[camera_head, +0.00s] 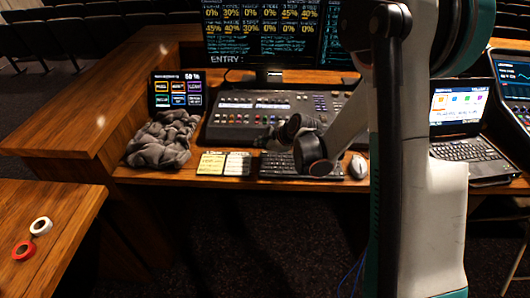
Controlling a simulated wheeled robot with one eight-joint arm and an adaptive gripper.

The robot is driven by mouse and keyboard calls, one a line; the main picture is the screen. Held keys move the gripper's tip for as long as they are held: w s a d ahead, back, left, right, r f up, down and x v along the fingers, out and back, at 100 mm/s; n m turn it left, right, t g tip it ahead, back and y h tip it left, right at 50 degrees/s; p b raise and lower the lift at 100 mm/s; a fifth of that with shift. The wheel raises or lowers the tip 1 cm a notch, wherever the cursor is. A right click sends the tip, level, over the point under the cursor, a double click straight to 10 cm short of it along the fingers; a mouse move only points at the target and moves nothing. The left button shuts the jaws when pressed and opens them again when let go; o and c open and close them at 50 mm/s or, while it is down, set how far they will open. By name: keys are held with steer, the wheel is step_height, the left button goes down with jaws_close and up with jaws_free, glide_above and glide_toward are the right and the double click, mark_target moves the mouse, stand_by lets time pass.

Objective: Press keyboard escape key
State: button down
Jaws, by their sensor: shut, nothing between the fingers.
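A black keyboard (313,171) lies near the front edge of the wooden desk, in front of the mixing console. My arm reaches over it from the right, and its wrist hides much of the keyboard's upper part. My gripper (268,139) is at the far left end of the wrist, around the keyboard's upper left corner. It is dark, small and shut, with nothing seen in it. The escape key is too small to make out, and I cannot tell whether the fingertips touch the keyboard.
A mixing console (240,113) and a monitor (262,35) stand behind. Left are note cards (224,163), a crumpled grey cloth (163,139) and a small tablet (178,90). Right are a white mouse (358,167) and an open laptop (463,150). Two tape rolls (40,226) lie on the left table.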

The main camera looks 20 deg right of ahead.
mark_target(263, 154)
steer(key=shift+f, duration=0.1)
stand_by(0.5)
steer(key=shift+f+b, duration=0.3)
steer(key=shift+b, duration=0.2)
steer(key=shift+f+b, duration=0.3)
stand_by(0.4)
steer(key=shift+r, duration=0.15)
steer(key=shift+r+p, duration=0.4)
steer(key=shift+r, duration=0.2)
steer(key=shift+r, duration=0.1)
steer(key=shift+r+p, duration=1.6)
steer(key=shift+r, duration=0.8)
